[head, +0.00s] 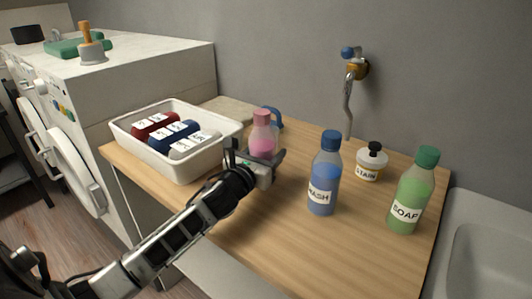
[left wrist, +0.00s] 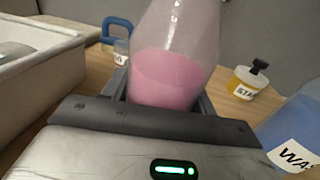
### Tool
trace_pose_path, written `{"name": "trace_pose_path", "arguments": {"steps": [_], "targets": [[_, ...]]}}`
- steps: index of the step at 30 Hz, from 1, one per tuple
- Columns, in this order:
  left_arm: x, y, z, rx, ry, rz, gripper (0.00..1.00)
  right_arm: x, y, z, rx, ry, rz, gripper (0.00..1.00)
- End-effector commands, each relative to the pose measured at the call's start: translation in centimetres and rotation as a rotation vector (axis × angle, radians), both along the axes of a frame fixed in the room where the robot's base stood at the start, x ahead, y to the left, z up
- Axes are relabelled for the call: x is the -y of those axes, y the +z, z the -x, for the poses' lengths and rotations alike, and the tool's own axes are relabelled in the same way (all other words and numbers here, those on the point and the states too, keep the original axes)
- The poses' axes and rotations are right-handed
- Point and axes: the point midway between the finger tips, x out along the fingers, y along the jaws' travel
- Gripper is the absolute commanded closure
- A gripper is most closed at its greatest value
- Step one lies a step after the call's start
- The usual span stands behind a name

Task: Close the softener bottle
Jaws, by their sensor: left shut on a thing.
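A clear bottle with pink liquid (head: 263,140), likely the softener, stands on the wooden counter beside the white tray. A pink cap (head: 262,117) shows at its top in the head view; I cannot tell whether it is fully closed. My left gripper (head: 262,163) is shut around the bottle's lower body, with its fingers on either side. In the left wrist view the bottle (left wrist: 172,60) rises between the fingers, pink liquid filling the lower part; its top is out of frame. No label shows on it. My right gripper is not in view.
Right of the bottle are a blue WASH bottle (head: 324,176), a STAIN jar (head: 371,164) and a green SOAP bottle (head: 412,190). A blue-handled item (head: 275,118) is behind. The counter's front middle is clear.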

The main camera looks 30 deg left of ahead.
Motion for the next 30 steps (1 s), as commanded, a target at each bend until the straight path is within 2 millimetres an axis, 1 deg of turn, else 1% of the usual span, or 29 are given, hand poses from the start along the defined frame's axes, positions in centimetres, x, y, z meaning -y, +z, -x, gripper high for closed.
{"name": "trace_pose_path", "arguments": {"steps": [2, 3, 5, 12, 15, 17, 20, 27, 30], "targets": [[0.0, -0.2, 0.0, 0.003, -0.001, -0.001, 1.00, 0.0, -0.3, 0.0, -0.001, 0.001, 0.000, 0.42], [0.0, -0.3, 0.0, 0.000, -0.001, -0.001, 0.38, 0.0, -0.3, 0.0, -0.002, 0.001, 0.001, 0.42], [0.0, -0.3, 0.0, 0.000, -0.001, 0.000, 0.21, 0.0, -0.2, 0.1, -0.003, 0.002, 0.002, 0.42], [0.0, -0.3, 0.0, -0.001, 0.000, 0.000, 0.21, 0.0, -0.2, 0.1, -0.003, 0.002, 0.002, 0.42], [0.0, 0.2, 0.0, 0.000, 0.000, 0.000, 0.21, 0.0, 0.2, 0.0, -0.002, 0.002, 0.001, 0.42], [0.0, -0.1, 0.5, -0.002, 0.000, -0.001, 0.21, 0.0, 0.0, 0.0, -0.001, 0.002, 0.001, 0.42], [0.2, -0.2, 2.0, -0.003, -0.001, -0.001, 0.21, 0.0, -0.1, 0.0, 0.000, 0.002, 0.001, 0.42], [0.6, -0.2, 7.2, -0.004, -0.002, -0.001, 0.21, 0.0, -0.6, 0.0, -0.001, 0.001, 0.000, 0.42], [0.7, -0.2, 9.1, -0.004, -0.001, -0.001, 0.21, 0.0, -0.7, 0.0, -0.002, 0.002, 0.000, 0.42]]}}
